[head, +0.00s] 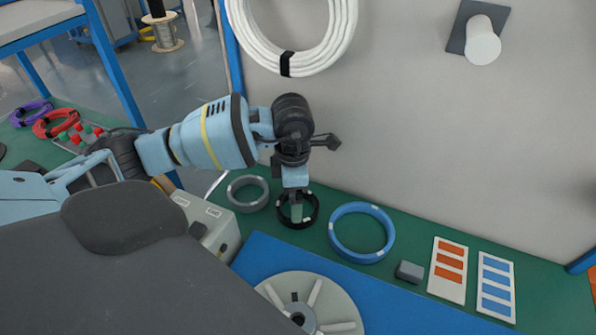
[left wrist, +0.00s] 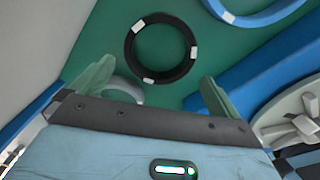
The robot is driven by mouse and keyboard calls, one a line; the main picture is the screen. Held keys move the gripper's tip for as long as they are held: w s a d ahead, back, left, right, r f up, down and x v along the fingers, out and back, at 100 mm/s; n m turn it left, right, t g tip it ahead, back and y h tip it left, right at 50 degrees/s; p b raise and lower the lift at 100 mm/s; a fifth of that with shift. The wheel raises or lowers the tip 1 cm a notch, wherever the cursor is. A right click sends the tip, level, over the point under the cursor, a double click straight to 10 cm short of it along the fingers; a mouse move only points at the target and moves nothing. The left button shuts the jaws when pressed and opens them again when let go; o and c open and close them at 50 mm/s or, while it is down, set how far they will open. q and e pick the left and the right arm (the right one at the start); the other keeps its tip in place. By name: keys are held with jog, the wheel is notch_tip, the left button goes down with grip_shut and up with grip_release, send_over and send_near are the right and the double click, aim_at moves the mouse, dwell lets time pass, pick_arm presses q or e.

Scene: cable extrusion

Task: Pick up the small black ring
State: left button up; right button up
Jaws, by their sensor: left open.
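The small black ring (head: 283,216) lies flat on the green mat, between a grey ring and a larger blue ring. It has a few white bands around it. In the left wrist view the black ring (left wrist: 130,45) shows whole, ahead of the fingertips. My left gripper (head: 297,212) is over the black ring in the head view and hides part of it. In the left wrist view the left gripper (left wrist: 155,75) is open, with its two green fingers wide apart and nothing between them. My right gripper is in neither view.
A grey ring (head: 248,206) lies left of the black ring, and a blue ring (head: 334,240) lies right. A grey spool wheel (head: 342,310) stands in front on the blue surface. A beige box (head: 224,238) is at left. A pale wall (head: 420,130) rises behind.

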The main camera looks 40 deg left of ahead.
pick_arm(q)
jog(key=shift+w+d+f, duration=0.1)
jog(key=shift+w+f, duration=0.05)
jog(key=shift+f, duration=1.15)
jog(key=shift+w+d+f, duration=0.1)
jog(key=shift+f, duration=1.15)
jog(key=c, duration=0.7)
notch_tip(320, 180, up, 7)
jog(key=w+d, duration=0.1)
jog(key=d, duration=0.4)
jog(key=w+d+b, duration=0.1)
jog(key=d, duration=0.5)
jog(key=w+d+b, duration=0.1)
jog(key=w+d, duration=0.1)
jog(key=d, duration=0.4)
jog(key=shift+w+d, duration=0.1)
jog(key=shift+d, duration=0.1)
